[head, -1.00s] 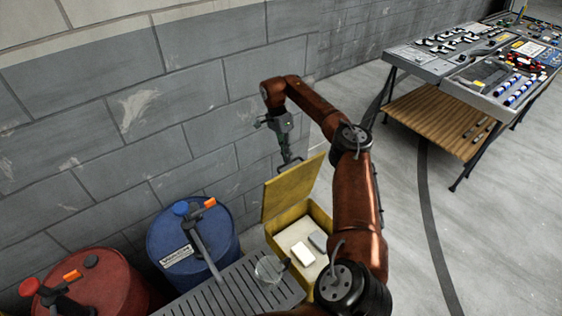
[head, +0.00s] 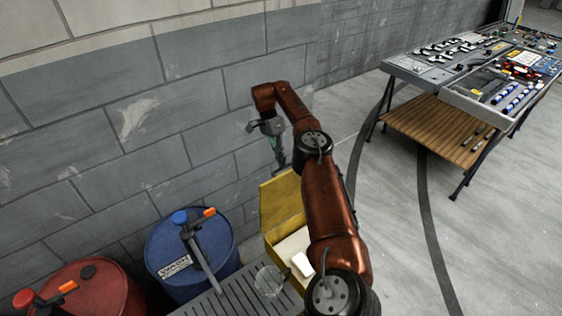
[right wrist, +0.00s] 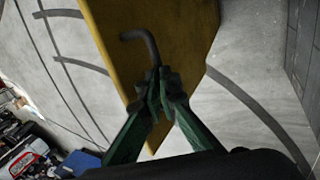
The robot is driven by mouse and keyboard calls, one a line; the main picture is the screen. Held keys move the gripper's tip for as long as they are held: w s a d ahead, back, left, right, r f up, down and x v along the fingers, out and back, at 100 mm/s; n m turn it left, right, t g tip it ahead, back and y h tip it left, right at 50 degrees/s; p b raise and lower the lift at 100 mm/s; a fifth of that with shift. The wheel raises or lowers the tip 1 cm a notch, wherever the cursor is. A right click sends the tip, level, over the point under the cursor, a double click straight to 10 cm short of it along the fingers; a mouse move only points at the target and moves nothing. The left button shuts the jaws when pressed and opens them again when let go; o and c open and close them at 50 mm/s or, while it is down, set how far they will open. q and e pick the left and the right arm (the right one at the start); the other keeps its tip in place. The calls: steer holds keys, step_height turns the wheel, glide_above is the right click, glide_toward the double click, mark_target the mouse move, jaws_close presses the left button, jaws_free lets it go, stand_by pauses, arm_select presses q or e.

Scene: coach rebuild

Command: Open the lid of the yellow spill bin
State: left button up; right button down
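The yellow spill bin (head: 273,250) stands against the wall in the head view, partly hidden by my right arm. Its lid (head: 279,206) stands raised, roughly upright, at the wall side. Inside lies a white block (head: 303,264). My right gripper (head: 281,165) is at the lid's upper edge. In the right wrist view, the lid (right wrist: 165,30) fills the upper middle, with a dark bent handle (right wrist: 146,42) on it. The fingers (right wrist: 160,84) are closed together at the handle's end and appear to pinch it. My left gripper is not in view.
A grey slatted grate (head: 232,298) with a clear beaker (head: 268,281) is beside the bin. A blue drum (head: 170,243) and a red drum (head: 100,290) stand left. A workbench (head: 440,78) with tools is at the upper right. The floor between is clear.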

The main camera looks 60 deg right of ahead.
steer(key=c, duration=2.6)
jaws_free()
steer(key=shift+a+f, duration=0.2)
steer(key=shift+f, duration=0.85)
steer(key=shift+c, duration=0.2)
steer(key=o, duration=0.8)
steer(key=shift+w+d+f, duration=0.15)
steer(key=shift+w, duration=0.1)
steer(key=shift+c, duration=0.5)
steer(key=shift+r, duration=0.35)
steer(key=shift+c, duration=0.5)
step_height(320, 180, up, 10)
steer(key=shift+s+r, duration=0.15)
steer(key=shift+d, duration=0.1)
